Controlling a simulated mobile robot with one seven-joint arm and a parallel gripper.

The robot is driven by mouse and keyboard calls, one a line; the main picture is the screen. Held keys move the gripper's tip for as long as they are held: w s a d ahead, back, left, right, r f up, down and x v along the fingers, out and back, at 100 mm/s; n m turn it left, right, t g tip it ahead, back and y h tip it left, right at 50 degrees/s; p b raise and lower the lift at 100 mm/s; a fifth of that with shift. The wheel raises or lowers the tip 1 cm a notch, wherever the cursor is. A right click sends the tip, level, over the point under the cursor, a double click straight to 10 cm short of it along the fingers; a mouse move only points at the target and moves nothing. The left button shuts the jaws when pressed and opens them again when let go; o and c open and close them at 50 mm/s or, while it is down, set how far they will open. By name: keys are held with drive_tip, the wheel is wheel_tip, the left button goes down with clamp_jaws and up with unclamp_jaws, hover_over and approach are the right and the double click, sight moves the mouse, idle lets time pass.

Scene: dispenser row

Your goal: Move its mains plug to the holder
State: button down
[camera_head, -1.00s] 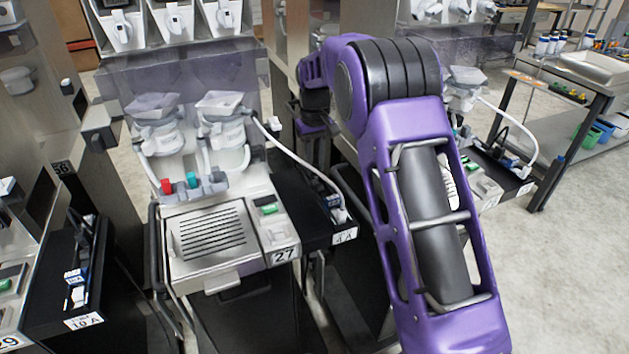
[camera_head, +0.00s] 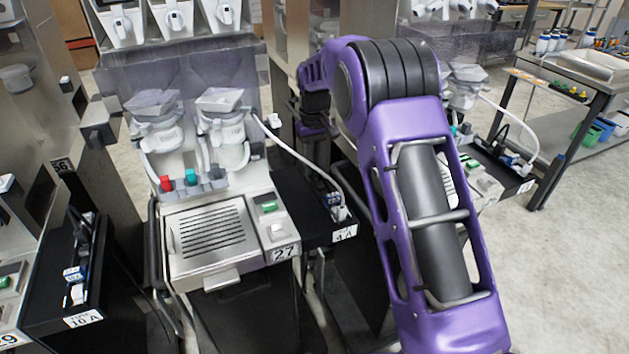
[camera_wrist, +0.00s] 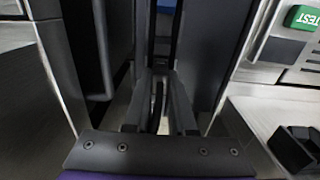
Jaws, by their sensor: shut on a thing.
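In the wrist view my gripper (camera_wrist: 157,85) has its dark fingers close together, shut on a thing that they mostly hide. I cannot make out what it is. In the head view a white cord (camera_head: 300,157) runs from the machine marked 27 (camera_head: 212,240) to a white plug (camera_head: 341,213) at the black tray marked 4 A (camera_head: 318,236). Another black tray, marked 10 A (camera_head: 50,318), holds blue and white pieces at the left. I cannot tell which part is the holder.
A green TEST switch (camera_wrist: 303,18) and a black block (camera_wrist: 295,148) show at the right of the wrist view. Another machine stands partly behind my arm. A steel bench (camera_head: 575,85) is at the back right, with bare floor (camera_head: 565,270) in front.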

drive_tip(key=shift+f, duration=0.35)
idle(0.6)
drive_tip(key=c, duration=0.7)
unclamp_jaws()
drive_tip(key=shift+o, duration=0.3)
drive_tip(key=shift+o, duration=0.9)
wheel_tip(320, 180, up, 2)
drive_tip(key=shift+r+p, duration=0.2)
drive_tip(key=shift+p, duration=0.75)
drive_tip(key=shift+r, duration=2.3)
drive_tip(key=shift+r, duration=0.1)
